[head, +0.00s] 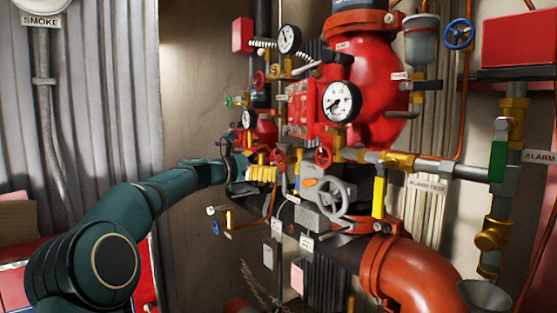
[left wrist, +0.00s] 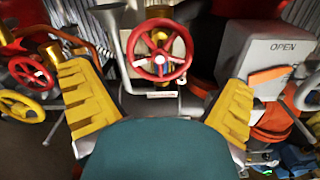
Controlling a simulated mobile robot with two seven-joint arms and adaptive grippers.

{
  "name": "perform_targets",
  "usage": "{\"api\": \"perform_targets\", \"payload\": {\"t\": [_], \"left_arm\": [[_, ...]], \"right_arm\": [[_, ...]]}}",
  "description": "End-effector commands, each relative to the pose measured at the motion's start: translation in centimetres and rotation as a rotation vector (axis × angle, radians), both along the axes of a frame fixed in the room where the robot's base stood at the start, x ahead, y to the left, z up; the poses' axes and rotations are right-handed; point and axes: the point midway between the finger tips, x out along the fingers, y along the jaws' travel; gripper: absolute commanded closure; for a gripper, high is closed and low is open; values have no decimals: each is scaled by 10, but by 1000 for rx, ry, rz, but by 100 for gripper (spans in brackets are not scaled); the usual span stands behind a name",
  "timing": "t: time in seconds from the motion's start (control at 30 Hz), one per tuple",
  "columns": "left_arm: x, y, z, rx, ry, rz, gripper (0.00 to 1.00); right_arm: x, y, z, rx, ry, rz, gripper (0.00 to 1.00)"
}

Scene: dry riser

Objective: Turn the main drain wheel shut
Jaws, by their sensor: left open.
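A red spoked handwheel (left wrist: 159,50) stands ahead of my left gripper in the left wrist view, between the two fingers in the picture. A small label below it is too blurred to read, so I cannot confirm that it is the main drain wheel. My left gripper (head: 262,173) is open and empty, its yellow-padded fingers (left wrist: 160,105) spread to either side of the red wheel in the picture. The fingers do not visibly touch the wheel. In the head view the gripper is left of the grey box with the orange part (head: 312,184). My right gripper is not in view.
The grey box marked OPEN (left wrist: 275,55) is close beyond the right finger. A yellow wheel (left wrist: 22,106) and a red wheel (left wrist: 31,74) are at the left. A grey handwheel (head: 330,197) and several pipes and gauges crowd the riser. Large orange pipe (head: 415,275) lies below.

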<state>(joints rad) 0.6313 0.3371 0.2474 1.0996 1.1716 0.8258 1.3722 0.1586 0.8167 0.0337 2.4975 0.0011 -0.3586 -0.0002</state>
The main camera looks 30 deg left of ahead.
Motion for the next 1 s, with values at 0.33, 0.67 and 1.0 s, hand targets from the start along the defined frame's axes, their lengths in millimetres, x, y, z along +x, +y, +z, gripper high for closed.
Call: {"api": "perform_targets", "payload": {"t": [0.33, 0.67, 1.0], "left_arm": [[42, -17, 1, 0, 0, 0, 0], [46, -18, -1, 1, 2, 1, 0], [46, -18, -1, 1, 2, 1, 56]], "right_arm": [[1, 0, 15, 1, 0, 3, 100], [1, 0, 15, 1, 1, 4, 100], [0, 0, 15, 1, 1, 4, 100]]}}
